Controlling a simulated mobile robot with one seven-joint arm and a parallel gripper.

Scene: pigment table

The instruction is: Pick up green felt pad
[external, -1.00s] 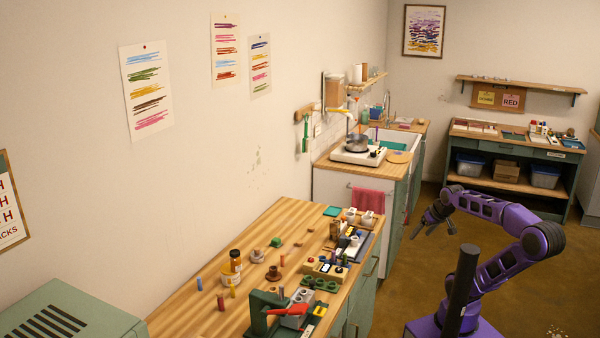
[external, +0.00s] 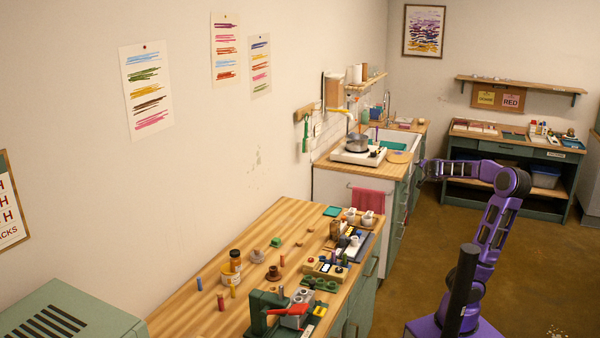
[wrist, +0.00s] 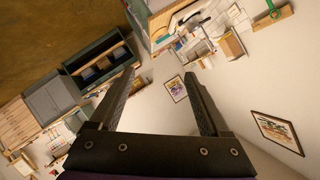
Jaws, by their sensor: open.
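A flat green pad (external: 333,211) lies at the back edge of the near wooden table. I cannot tell which one is the felt pad. My gripper (external: 424,171) is raised in front of the far counter's right end, well away from the near table's pad. In the wrist view my gripper (wrist: 160,73) is open, with nothing between its fingers. Neither green piece can be made out clearly in the wrist view.
The near wooden table (external: 225,262) holds bottles, small cups, pegs and a green press (external: 268,310). A hotplate with a pot (external: 358,143) and a sink stand on the far counter. A shelf desk (external: 500,182) stands at the back right. Open floor surrounds my base.

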